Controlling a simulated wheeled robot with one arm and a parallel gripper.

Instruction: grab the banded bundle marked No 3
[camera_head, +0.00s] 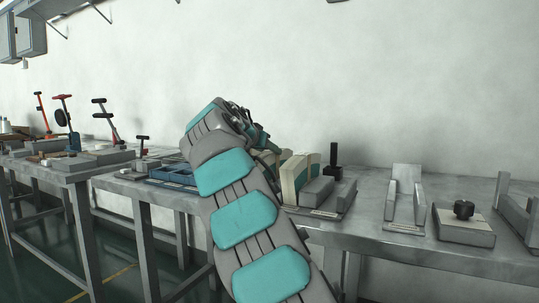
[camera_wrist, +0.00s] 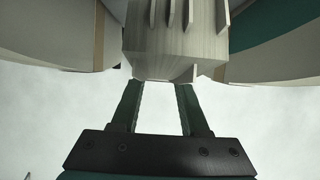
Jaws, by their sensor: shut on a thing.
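My gripper (camera_wrist: 161,88) shows from behind in the wrist view, with its two dark fingers running up to a pale grey block (camera_wrist: 165,48) with fine lines and upright slats. The block hides the fingertips, and the gripper is shut on it. Cream curved bundles stand close on both sides: one with a tan band (camera_wrist: 99,36) at left, one with a teal part (camera_wrist: 265,62) at right. In the head view, cream and teal bundles (camera_head: 291,180) stand on the bench just right of my gripper (camera_head: 258,138). No number mark is readable, so I cannot tell which is No 3.
The grey bench (camera_head: 355,222) carries a metal fixture with a black post (camera_head: 333,155), an upright bracket (camera_head: 404,190) and a block with a black knob (camera_head: 464,210) to the right. A blue tray (camera_head: 170,172) lies left of my arm. Clamps and tools stand farther left.

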